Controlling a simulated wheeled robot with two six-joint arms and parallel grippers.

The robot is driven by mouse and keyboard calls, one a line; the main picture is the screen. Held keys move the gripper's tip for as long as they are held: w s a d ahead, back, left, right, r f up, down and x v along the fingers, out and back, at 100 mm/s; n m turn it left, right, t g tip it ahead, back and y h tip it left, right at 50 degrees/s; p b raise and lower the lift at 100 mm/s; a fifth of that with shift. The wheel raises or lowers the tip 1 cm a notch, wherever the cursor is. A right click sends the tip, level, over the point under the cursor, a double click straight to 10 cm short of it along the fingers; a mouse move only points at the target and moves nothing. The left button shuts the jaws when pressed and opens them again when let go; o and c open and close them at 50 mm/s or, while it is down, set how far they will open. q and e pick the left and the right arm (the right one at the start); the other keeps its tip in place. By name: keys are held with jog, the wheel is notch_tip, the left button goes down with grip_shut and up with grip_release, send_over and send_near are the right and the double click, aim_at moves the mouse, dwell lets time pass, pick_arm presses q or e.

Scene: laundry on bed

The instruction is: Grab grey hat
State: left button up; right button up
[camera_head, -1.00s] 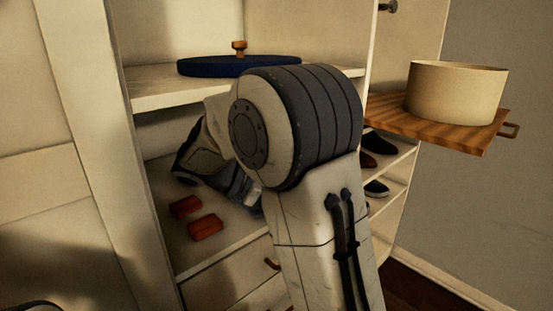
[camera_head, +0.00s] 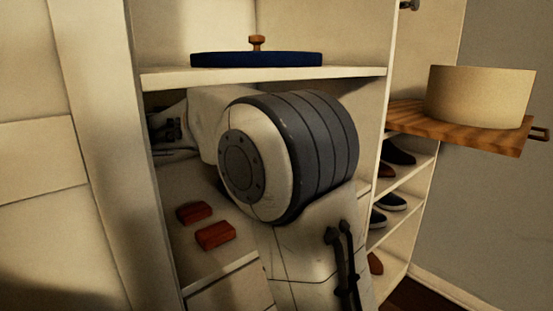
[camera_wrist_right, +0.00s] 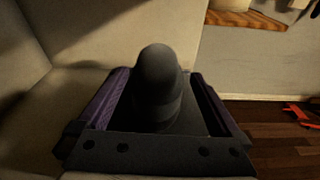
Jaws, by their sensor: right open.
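The grey hat (camera_wrist_right: 158,88) shows in the right wrist view as a dark, rounded crown with a band above a flat brim. My right gripper (camera_wrist_right: 158,78) is open, with its purple-lined fingers on either side of the hat. I cannot tell whether either finger touches it. In the head view my right arm reaches into the cabinet compartment below the upper shelf, and its bulky joint hides the hat and the fingers. My left gripper is not in view.
A blue round lid (camera_head: 255,59) lies on the upper shelf (camera_head: 350,71), above my arm. Two red blocks (camera_head: 215,235) lie on the compartment floor. At right, a beige pot (camera_head: 480,96) stands on a wooden board (camera_head: 465,136), near shelves of shoes (camera_head: 392,202).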

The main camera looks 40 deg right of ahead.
jog(key=shift+w, duration=0.15)
jog(key=shift+w+d+f+n, duration=0.1)
jog(key=shift+d+f+n, duration=0.1)
jog(key=shift+n, duration=0.1)
jog(key=d+b, duration=0.1)
jog(key=d, duration=0.2)
jog(key=d+f+b, duration=0.1)
jog(key=d, duration=0.1)
jog(key=shift+w+d+f, duration=0.1)
jog(key=shift+w+d, duration=0.1)
jog(key=shift+d, duration=0.2)
jog(key=shift+d+b, duration=0.35)
jog(key=shift+d, duration=0.25)
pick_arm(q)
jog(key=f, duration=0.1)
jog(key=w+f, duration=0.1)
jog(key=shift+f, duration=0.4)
pick_arm(e)
jog(key=shift+w, duration=0.1)
grip_shut()
